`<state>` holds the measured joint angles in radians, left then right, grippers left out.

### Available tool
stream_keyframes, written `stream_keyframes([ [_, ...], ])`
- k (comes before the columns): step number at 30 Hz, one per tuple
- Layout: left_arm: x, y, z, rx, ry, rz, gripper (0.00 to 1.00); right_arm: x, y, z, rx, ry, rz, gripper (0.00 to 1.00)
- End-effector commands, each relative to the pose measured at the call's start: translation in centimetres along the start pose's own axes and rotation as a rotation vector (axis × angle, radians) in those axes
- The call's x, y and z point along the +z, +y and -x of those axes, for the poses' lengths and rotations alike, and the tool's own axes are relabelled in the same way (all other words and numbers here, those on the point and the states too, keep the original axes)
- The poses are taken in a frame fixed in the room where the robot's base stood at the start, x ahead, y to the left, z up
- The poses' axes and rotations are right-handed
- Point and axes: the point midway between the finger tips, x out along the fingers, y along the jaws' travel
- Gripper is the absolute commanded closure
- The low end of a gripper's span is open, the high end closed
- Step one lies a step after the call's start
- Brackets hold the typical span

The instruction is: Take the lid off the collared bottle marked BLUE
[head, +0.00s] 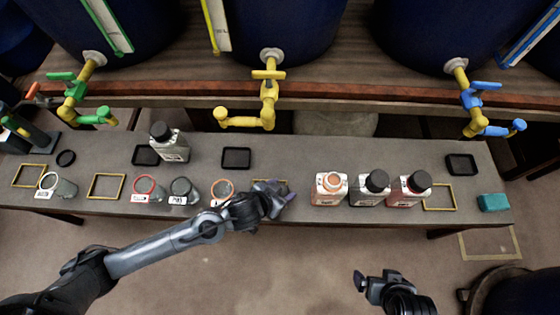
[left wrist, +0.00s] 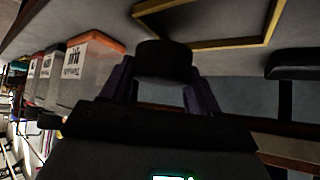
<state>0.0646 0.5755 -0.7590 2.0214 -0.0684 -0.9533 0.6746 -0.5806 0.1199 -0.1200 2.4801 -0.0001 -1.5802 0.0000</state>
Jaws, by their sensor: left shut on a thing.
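My left gripper (head: 273,195) is shut on a round black lid, held between its purple fingers over the front of the bench. The lid (left wrist: 163,62) shows clear of any bottle in the left wrist view. Right of this gripper stands an open bottle (head: 329,190) with an orange collar and no lid. It also shows in the left wrist view (left wrist: 94,75), its label too dark to read. Two black-lidded bottles, one grey (head: 370,189) and one red (head: 409,191), stand beside it. My right gripper (head: 375,284) is low in front of the bench; its jaws are unclear.
Several glass jars (head: 62,188) and another black-lidded bottle (head: 172,146) stand to the left. Yellow frames (head: 106,186) and black pads (head: 236,158) mark the bench. A teal block (head: 493,202) lies at the right end. Vat taps (head: 268,100) overhang the back edge.

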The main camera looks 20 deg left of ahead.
Motion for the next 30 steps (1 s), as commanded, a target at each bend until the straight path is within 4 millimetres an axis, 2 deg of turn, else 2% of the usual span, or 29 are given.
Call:
stream_keyframes([
  [3,-1.9,-2.2,-2.1,-0.004,0.004,0.001,0.76,0.2,0.0,-0.7,0.000,0.000,0.000,0.00],
  [9,-4.5,-5.1,-4.7,-0.002,0.003,0.001,0.76,0.6,-0.1,-1.8,0.000,0.000,0.000,0.00],
  [16,-6.0,-6.9,-6.2,-0.001,0.000,0.001,0.76,0.8,-0.1,-2.5,0.000,-0.001,0.001,0.00],
  [22,-6.2,-7.2,-6.6,0.001,0.000,0.000,0.76,0.9,-0.1,-2.9,0.000,-0.001,0.001,0.00],
  [30,-4.1,-7.2,-8.6,0.000,-0.001,-0.001,0.76,1.7,-0.2,-5.4,0.000,0.000,0.001,0.00],
])
